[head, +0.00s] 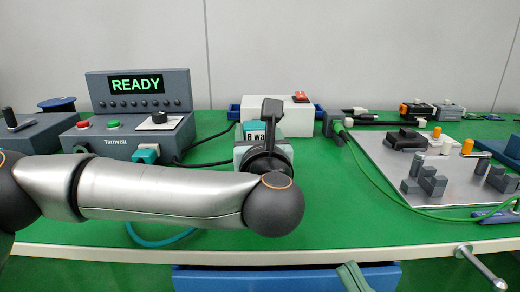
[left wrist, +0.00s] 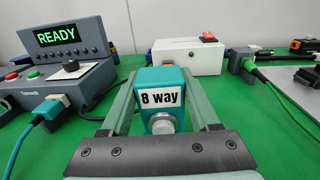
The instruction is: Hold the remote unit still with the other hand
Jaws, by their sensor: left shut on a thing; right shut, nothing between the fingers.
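A teal unit labelled "8 way" (left wrist: 162,92) has a round metal end facing the left wrist camera. It also shows in the head view (head: 254,126), partly hidden behind my arm. My left gripper (head: 262,140) is shut on this unit, with a finger along each side in the left wrist view (left wrist: 163,100). I cannot tell from the frames whether the unit touches the bench. My right gripper (head: 352,277) shows only as a grey-green tip at the bottom edge of the head view, empty and shut, in front of the bench edge.
A grey Tarnvolt console (head: 130,138) reads READY, with a teal plug (head: 146,154) at its front. A white box (head: 278,114) with a red switch stands behind the unit. A grey plate (head: 440,180) with fixtures and a green cable (head: 378,180) lies right.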

